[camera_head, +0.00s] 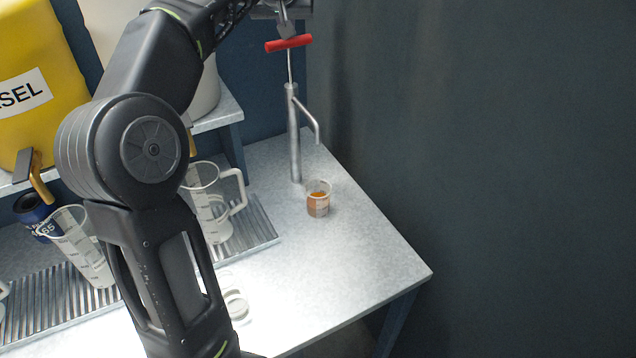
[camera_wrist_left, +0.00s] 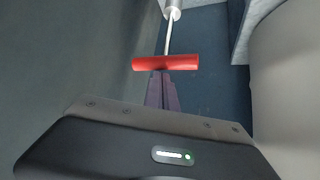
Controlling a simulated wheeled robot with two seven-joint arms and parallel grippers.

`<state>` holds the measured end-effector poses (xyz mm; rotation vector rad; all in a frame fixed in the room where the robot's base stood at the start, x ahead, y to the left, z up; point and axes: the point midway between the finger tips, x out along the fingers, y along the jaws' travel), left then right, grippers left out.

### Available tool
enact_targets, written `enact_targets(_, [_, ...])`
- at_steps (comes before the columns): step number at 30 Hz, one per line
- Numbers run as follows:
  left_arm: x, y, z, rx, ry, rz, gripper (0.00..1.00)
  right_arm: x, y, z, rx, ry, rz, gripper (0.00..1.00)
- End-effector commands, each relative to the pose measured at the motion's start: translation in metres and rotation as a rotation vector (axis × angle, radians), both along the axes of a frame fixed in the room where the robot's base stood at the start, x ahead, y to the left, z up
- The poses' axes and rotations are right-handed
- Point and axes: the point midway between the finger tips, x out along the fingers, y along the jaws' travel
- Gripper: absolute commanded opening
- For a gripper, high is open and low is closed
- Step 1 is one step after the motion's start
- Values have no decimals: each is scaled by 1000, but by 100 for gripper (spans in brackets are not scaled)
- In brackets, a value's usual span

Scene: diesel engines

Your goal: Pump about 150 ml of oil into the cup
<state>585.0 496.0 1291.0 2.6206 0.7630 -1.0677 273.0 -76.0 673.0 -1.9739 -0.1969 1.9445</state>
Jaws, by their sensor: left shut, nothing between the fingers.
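The hand pump (camera_head: 295,135) stands upright near the back of the bench, with a spout bending down to the right. Its red T-handle (camera_head: 288,43) is raised on a thin rod above the pump body. A small clear cup (camera_head: 318,199) with amber oil in it stands on the bench below the spout. My left gripper (camera_head: 285,27) is shut at the red handle, just above it in the head view. In the left wrist view the closed fingers (camera_wrist_left: 161,77) meet the middle of the handle (camera_wrist_left: 165,63), with nothing between them. My right gripper is not in view.
Clear measuring jugs (camera_head: 212,205) stand on a ribbed drip tray (camera_head: 262,232) at left. A yellow diesel container (camera_head: 40,60) sits on a shelf behind. The bench (camera_head: 335,265) is clear in front of the cup. A dark wall or panel fills the right.

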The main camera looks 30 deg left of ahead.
Motion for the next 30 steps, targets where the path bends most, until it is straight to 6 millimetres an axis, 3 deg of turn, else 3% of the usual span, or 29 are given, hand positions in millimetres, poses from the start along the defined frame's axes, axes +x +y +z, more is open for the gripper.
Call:
enact_targets(9, [0,0,24,0,-2,-1,0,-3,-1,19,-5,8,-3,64])
enact_targets(30, [0,0,24,2,-3,0,0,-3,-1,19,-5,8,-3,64])
